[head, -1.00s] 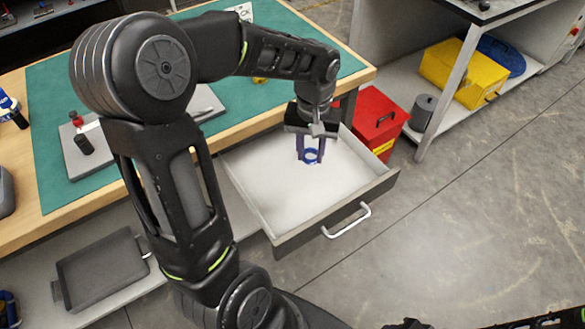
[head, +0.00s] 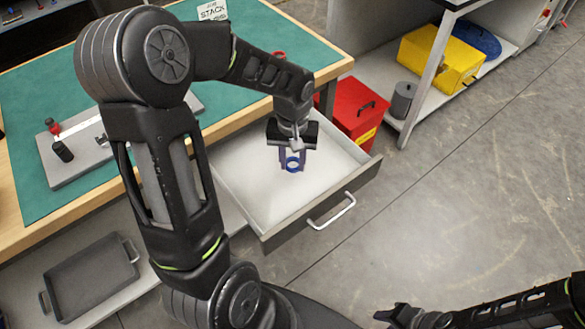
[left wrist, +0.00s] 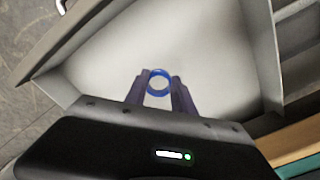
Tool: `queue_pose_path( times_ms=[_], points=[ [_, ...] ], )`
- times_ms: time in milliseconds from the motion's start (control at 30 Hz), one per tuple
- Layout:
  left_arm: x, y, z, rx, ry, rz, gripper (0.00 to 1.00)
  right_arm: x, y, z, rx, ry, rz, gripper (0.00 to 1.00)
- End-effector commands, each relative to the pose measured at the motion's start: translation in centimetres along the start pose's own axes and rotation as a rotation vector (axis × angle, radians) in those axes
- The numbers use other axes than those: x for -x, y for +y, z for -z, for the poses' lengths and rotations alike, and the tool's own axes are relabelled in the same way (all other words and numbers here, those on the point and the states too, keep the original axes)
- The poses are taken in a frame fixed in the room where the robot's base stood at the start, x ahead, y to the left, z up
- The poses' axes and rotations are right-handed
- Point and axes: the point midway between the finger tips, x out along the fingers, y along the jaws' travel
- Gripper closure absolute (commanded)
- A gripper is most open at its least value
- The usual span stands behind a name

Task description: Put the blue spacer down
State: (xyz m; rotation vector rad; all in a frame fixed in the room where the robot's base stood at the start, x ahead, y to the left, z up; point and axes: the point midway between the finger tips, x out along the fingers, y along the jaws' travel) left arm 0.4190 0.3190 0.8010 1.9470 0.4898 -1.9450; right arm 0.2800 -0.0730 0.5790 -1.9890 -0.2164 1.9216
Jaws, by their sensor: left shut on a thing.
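The blue spacer (head: 292,163) is a small ring. My left gripper (head: 292,160) is shut on it, over the open drawer (head: 235,185). In the left wrist view the spacer (left wrist: 158,83) sits between the two fingertips, with the white drawer floor behind it. I cannot tell whether the spacer touches the drawer floor. My right gripper (head: 400,316) shows at the bottom edge of the head view, away from the drawer; its jaws are not clear.
The green-matted workbench (head: 50,100) stands behind the drawer, with a grey plate (head: 85,160) on it. A red box (head: 354,108) stands on the floor beside the drawer. A grey tray (head: 90,280) lies on the lower shelf. The drawer floor around the spacer is clear.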

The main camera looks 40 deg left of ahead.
Motion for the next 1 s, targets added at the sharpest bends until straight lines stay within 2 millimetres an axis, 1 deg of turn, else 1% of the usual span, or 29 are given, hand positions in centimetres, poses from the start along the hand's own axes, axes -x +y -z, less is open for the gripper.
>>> queue_pose_path(
  times_ms=[67,200,300,567,700,733,967,1000],
  points=[
    [-0.7,0.0,-0.1,0.0,-0.003,0.001,1.0,0.0,0.0,0.0,0.0,0.0,0.0,0.64],
    [-2.7,0.0,-0.1,0.001,-0.005,0.001,1.0,0.0,0.0,0.0,0.0,0.0,0.0,0.64],
    [-3.6,0.0,-0.1,0.0,-0.002,0.001,1.0,0.0,0.0,0.0,0.0,0.0,0.0,0.64],
    [-3.7,0.0,-0.1,0.0,-0.001,0.0,1.0,0.0,0.0,0.0,0.0,0.0,0.0,0.64],
    [-4.2,0.0,-0.1,0.0,-0.001,0.0,1.0,-0.5,0.2,0.0,0.0,0.0,0.0,0.64],
    [-4.0,0.0,0.0,0.0,-0.001,0.0,0.67,-0.3,0.1,0.0,0.0,0.0,0.0,0.64],
    [-4.0,0.0,-0.1,0.0,-0.001,0.0,0.49,-0.3,0.1,0.0,0.0,0.0,0.0,0.64],
    [-4.0,0.0,-0.1,0.0,-0.001,0.0,0.48,-0.3,0.1,0.0,0.0,0.0,0.0,0.64]
  ],
)
